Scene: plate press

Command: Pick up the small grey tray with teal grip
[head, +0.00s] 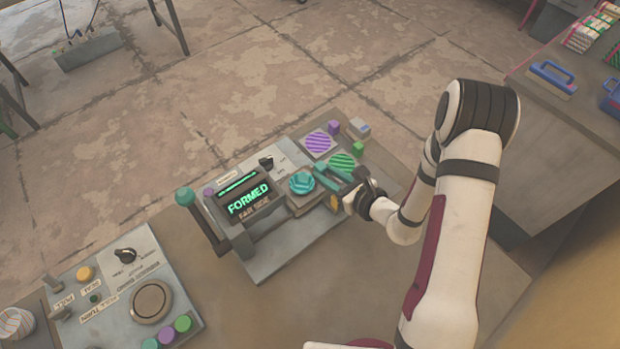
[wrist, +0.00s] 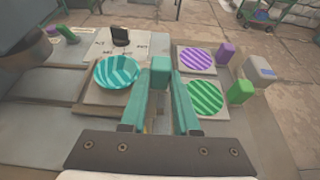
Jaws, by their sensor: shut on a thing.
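The small grey tray (wrist: 100,98) lies left of my fingers in the wrist view, with a round teal striped plate (wrist: 117,72) on it. In the head view the tray (head: 304,206) is at the near right of the press, with the plate (head: 302,183) on top. The tray's teal grip (wrist: 160,66) is between my fingertips. My gripper (head: 335,178) reaches in from the right and is shut on the grip; its fingers partly hide it. I cannot tell whether the tray is clear of the surface under it.
The press display (head: 248,200) reads FORMED, FAR SIDE. Beyond my fingers are a purple striped pad (head: 318,143) and a green striped pad (head: 342,163), with small coloured blocks beside them. A control panel (head: 120,285) with knobs stands at lower left. A side table (head: 560,120) is at right.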

